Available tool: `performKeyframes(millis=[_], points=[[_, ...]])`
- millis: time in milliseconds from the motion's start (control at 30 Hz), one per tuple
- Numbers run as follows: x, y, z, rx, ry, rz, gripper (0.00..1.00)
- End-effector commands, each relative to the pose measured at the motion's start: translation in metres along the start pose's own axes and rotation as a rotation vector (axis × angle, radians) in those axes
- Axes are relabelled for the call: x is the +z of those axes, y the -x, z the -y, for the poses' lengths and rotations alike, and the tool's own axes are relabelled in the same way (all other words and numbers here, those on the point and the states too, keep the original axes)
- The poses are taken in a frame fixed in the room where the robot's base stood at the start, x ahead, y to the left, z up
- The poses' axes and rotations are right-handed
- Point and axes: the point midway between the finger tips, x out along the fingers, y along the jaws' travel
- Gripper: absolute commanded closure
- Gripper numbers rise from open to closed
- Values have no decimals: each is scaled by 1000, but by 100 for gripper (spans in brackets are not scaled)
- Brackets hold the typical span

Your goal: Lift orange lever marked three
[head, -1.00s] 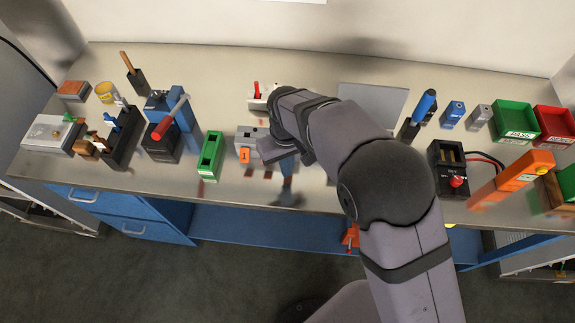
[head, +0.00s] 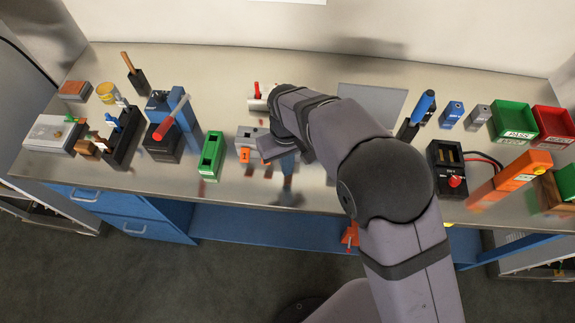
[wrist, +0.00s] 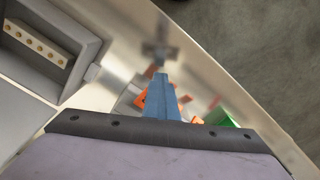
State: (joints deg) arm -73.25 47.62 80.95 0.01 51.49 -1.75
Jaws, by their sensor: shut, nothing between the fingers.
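A small orange lever (head: 244,155) is on the front of a grey dispenser (head: 246,136) near the bench's front edge. The mark on the lever is too small to read. In the wrist view, orange parts (wrist: 142,98) show just left of my blue fingers, partly hidden behind them. My gripper (wrist: 161,78) is shut and empty, its fingers together. In the head view, the fingers (head: 287,165) are a little to the right of the dispenser, partly under my wrist. I cannot tell whether they touch the lever.
A green holder (head: 210,156) stands left of the dispenser. A blue press with a red handle (head: 172,118) is further left. A small unit with a red switch (head: 257,95) is behind the dispenser. A grey panel (head: 374,101) lies behind my arm. The bench's front edge is close.

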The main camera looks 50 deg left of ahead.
Motion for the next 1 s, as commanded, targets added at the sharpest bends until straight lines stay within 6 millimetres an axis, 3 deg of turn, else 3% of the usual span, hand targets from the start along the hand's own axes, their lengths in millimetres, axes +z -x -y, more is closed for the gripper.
performKeyframes(millis=[1000], points=[[-2,8,-1,1,0,-4,100]])
